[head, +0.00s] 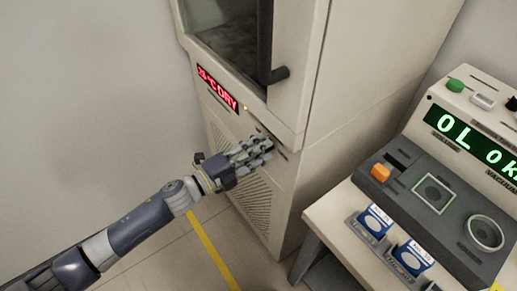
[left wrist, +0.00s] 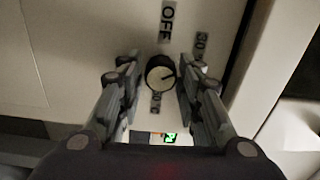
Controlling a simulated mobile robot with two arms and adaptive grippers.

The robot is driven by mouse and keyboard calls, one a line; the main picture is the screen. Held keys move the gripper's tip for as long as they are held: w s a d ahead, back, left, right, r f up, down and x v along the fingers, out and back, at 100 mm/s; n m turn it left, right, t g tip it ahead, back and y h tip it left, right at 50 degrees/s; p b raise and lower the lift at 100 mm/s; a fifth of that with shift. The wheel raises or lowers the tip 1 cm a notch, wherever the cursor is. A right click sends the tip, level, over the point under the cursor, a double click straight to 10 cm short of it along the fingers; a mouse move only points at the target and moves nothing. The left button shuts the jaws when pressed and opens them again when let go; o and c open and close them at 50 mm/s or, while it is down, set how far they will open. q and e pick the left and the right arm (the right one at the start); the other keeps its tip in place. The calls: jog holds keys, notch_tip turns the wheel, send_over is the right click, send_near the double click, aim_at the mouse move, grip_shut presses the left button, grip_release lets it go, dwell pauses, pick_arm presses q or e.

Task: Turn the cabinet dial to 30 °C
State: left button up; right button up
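The cabinet (head: 312,95) is a tall beige unit with a red display (head: 217,87) that seems to read "35 °C DRY"; its first digit is hard to make out. My left gripper (head: 262,147) is at the cabinet's front, below the display, and hides the dial in the head view. My right gripper is out of view.
To the right, a table (head: 330,214) carries a grey instrument (head: 433,190) with a green display reading "OL OK" and blue-labelled holders (head: 376,219). A yellow floor line (head: 212,246) runs below the arm.

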pick_arm(q)
jog(key=shift+o, duration=0.4)
jog(key=v, duration=1.2)
jog(key=w+a+f+n+t+y, duration=0.1)
jog(key=a+f+n+y, duration=0.45)
jog(key=f, duration=0.65)
jog(key=w+a+f+n+t+y, duration=0.15)
jog(key=a+f+n+y, duration=0.25)
jog(key=a+f+n, duration=0.5)
jog(key=s+a+f+n+g+y, duration=0.1)
jog(key=s+f, duration=0.2)
jog(key=f, duration=0.3)
jog(key=s+a+f+n+g+y, duration=0.1)
jog(key=s+f+g+y, duration=0.1)
jog(key=f, duration=0.4)
jog(key=s+a+f+n+g+y+p, duration=0.15)
jog(key=s+f+n+g, duration=0.3)
jog(key=s+f, duration=0.95)
jog(key=s+d+f+n+g, duration=0.2)
jog(key=s+f, duration=0.1)
jog(key=s, duration=0.8)
jog(key=s+d+f+n+g, duration=0.2)
jog(key=s, duration=0.8)
jog(key=shift+s+f+n+g+y, duration=0.3)
jog(key=shift+s+f+n, duration=0.05)
jog(key=shift+f+n, duration=0.05)
